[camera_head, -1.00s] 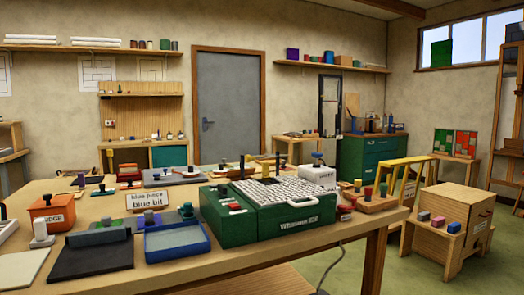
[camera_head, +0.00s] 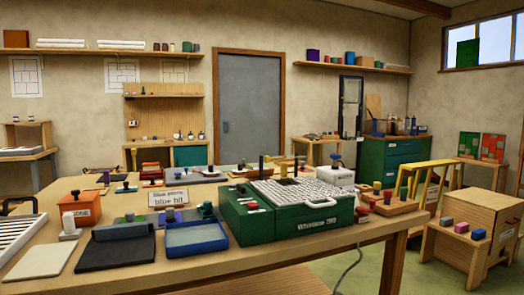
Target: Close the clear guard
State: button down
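The green grinder (camera_head: 312,235), with a white grid top (camera_head: 305,192), stands near the right front of the wooden workbench. A small dark and yellow fitting (camera_head: 285,170) rises at the back of its grid. I cannot make out the clear guard as a separate sheet, so I cannot tell how far open it stands. My gripper is not in view.
A blue tray (camera_head: 197,237), a dark mat (camera_head: 115,248) and an orange box (camera_head: 80,208) lie left of the grinder. A white ribbed tray (camera_head: 15,232) is at the left edge. A small wooden stand (camera_head: 385,203) is close on the right.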

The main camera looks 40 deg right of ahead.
aim_at(267, 159)
jog(key=z, duration=2.45)
jog(key=k, duration=0.1)
jog(key=u, duration=3.9)
jog(key=i, duration=1)
jog(key=z, duration=3.5)
jog(key=i, duration=0.1)
jog(key=u, duration=2.05)
